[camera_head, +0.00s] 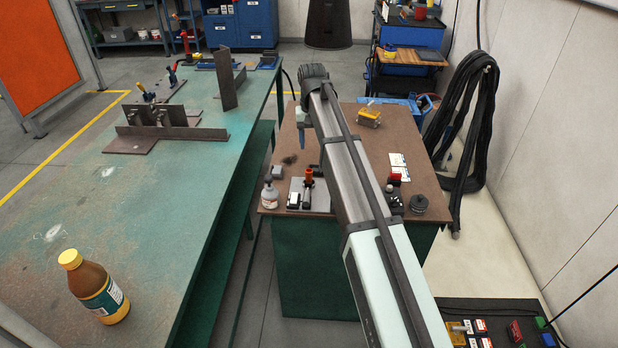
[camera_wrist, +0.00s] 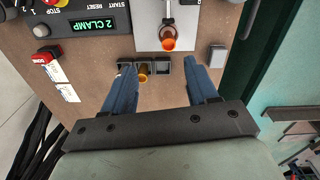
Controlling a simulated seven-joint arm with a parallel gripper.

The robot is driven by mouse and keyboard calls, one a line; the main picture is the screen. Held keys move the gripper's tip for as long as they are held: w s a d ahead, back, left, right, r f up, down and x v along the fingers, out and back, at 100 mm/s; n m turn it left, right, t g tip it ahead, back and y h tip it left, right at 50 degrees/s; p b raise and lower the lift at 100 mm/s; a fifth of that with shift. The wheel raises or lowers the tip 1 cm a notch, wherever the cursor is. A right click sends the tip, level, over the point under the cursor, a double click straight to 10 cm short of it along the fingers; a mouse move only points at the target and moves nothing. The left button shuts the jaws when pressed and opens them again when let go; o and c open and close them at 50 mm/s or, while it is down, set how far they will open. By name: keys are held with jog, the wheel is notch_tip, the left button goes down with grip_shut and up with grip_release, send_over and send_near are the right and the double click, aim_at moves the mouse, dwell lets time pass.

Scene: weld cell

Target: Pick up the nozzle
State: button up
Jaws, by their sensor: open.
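A small brass-coloured piece (camera_wrist: 143,73), which looks like the nozzle, sits among small dark square blocks (camera_wrist: 163,67) on the brown bench top (camera_wrist: 100,70). In the wrist view it lies between the lines of my blue fingers, nearer the left one. My gripper (camera_wrist: 159,64) is open and empty. I cannot tell its height above the piece. In the head view my gripper (camera_head: 302,136) hangs over the left part of the brown bench (camera_head: 350,116). I cannot make out the nozzle there.
A grey block (camera_wrist: 217,55) is at right, a green-lit display (camera_wrist: 97,25) at upper left.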

send_over(309, 170)
jog(key=f, duration=0.8)
jog(key=shift+s+d, duration=0.3)
jog(key=shift+s, duration=0.1)
jog(key=shift+w+a+f, duration=0.15)
jog(key=shift+f, duration=1.15)
jog(key=shift+w+a+f, duration=0.15)
jog(key=shift+f, duration=1.15)
grip_shut()
jog(key=shift+r, duration=0.1)
